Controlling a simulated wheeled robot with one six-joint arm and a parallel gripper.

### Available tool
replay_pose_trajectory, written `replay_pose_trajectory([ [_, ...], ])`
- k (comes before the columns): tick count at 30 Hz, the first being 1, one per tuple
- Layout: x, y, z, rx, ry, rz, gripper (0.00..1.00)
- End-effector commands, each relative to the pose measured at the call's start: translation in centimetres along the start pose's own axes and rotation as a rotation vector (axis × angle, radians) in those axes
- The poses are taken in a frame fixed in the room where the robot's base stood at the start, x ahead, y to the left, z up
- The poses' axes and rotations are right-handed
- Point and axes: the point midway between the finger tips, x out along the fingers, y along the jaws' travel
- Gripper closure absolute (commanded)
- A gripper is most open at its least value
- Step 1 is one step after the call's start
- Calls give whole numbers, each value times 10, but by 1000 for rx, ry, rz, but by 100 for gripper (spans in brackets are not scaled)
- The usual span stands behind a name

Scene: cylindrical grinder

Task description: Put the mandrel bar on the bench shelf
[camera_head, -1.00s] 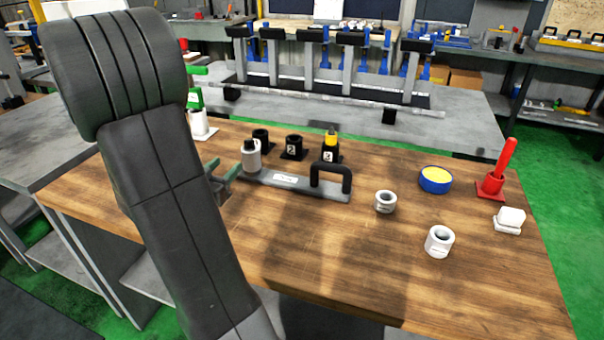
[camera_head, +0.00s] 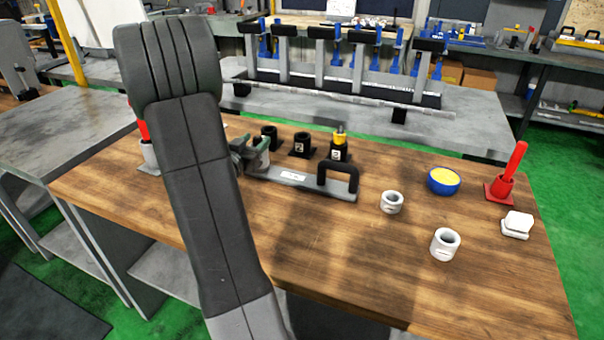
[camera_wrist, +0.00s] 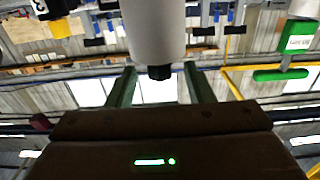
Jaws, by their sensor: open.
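A long thin light-grey rod (camera_head: 330,101), seemingly the mandrel bar, lies across black blocks on the grey bench (camera_head: 480,135) in the head view. I cannot tell which surface is the bench shelf. My gripper (camera_head: 258,152) is low over the left end of the handled grey bar on the wooden table, its green fingers open. In the wrist view my gripper (camera_wrist: 160,85) shows its fingers apart, with a pale cylinder with a black tip (camera_wrist: 157,35) in line with the gap. I cannot tell whether they touch. My arm and gripper hide this cylinder in the head view.
The wooden table (camera_head: 320,260) holds the grey bar with a black handle (camera_head: 300,178), several black holders (camera_head: 302,145), two pale rings (camera_head: 445,244), a blue bowl (camera_head: 443,182) and a red-handled tool (camera_head: 507,175). Its front middle is clear.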

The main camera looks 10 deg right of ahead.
Motion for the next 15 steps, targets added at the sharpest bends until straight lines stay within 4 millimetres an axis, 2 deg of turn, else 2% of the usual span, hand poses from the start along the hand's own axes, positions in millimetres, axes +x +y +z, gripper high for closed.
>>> replay_pose_trajectory([
  [4,18,0,0,0,0,1,52],
  [12,21,0,0,0,0,-1,52],
  [15,21,0,0,0,0,-1,70],
])
